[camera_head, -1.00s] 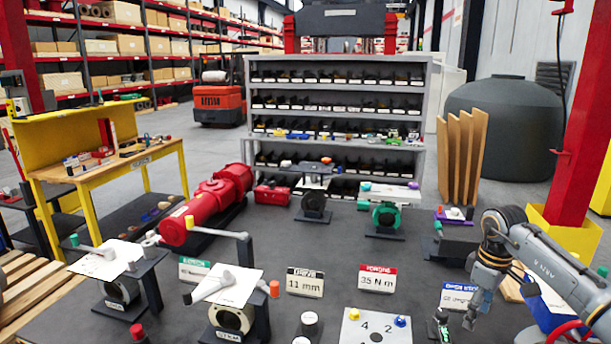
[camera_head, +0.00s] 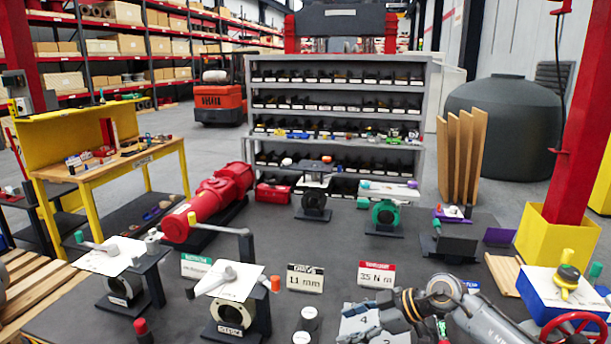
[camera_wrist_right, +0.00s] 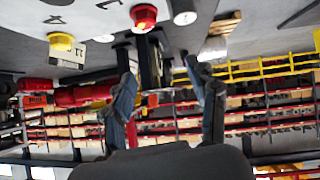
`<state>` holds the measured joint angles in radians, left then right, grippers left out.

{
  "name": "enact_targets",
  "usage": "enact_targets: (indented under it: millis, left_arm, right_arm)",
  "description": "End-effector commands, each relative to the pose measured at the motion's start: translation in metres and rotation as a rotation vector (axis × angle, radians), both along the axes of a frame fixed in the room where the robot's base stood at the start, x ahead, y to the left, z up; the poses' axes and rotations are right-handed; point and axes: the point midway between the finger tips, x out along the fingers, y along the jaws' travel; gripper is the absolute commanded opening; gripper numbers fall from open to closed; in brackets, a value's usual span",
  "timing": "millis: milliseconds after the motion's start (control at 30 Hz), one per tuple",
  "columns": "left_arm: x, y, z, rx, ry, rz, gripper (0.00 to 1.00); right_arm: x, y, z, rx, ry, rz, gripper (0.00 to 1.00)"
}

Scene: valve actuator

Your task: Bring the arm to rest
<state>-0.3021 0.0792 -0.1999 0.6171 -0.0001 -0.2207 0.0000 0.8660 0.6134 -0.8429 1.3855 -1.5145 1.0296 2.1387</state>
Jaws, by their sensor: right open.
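My right arm (camera_head: 470,310) comes in from the lower right of the head view. Its right gripper (camera_head: 362,318) points left, low over the front of the dark table, beside and partly over the white numbered plate (camera_head: 355,312). In the right wrist view the gripper's two fingers (camera_wrist_right: 165,95) stand apart with nothing held between them. My left gripper is in neither view.
Valves with white top plates stand at the left front (camera_head: 122,288) and centre front (camera_head: 232,312). Signs reading 11 mm (camera_head: 305,279) and 35 N m (camera_head: 376,275) stand behind the gripper. A blue-and-white box (camera_head: 545,290) and a red handwheel (camera_head: 575,330) are at the right.

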Motion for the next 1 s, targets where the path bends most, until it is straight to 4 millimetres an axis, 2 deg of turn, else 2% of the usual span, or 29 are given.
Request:
enact_targets:
  millis: [33, 100, 200, 300, 367, 433, 567, 667, 767, 800, 900, 1000]
  left_arm:
    - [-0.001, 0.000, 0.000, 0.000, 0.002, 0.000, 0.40]
    - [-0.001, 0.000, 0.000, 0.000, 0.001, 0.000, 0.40]
    - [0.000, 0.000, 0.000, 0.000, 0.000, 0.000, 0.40]
    - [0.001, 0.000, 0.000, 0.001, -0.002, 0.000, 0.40]
    - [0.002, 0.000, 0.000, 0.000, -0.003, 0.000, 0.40]
    - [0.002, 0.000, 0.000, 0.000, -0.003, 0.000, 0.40]
    - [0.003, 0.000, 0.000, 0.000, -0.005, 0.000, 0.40]
    - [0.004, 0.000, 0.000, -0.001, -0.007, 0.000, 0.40]
    - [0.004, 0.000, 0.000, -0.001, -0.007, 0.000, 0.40]
    - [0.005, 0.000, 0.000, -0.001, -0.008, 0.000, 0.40]
    - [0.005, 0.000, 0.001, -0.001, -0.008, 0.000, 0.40]
    - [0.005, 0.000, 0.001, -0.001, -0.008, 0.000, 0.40]
  right_arm:
    - [-0.011, 0.034, 0.008, 0.131, -0.074, 0.027, 0.58]
    - [-0.020, 0.066, 0.031, 0.303, -0.197, 0.016, 0.58]
    - [-0.027, 0.088, 0.066, 0.516, -0.350, -0.081, 0.58]
    - [-0.029, 0.082, 0.093, 0.668, -0.468, -0.262, 0.58]
    - [-0.029, 0.068, 0.101, 0.721, -0.516, -0.399, 0.58]
    - [-0.029, 0.045, 0.102, 0.746, -0.545, -0.576, 0.58]
    - [-0.039, -0.009, 0.074, 0.679, -0.514, -0.916, 0.58]
    - [-0.061, -0.049, 0.033, 0.540, -0.416, -1.140, 0.58]
    - [-0.100, -0.082, -0.018, 0.348, -0.260, -1.303, 0.58]
    - [-0.121, -0.092, -0.038, 0.264, -0.184, -1.343, 0.58]
    - [-0.171, -0.106, -0.078, 0.077, -0.009, -1.382, 0.58]
    - [-0.215, -0.111, -0.103, -0.059, 0.130, -1.369, 0.58]
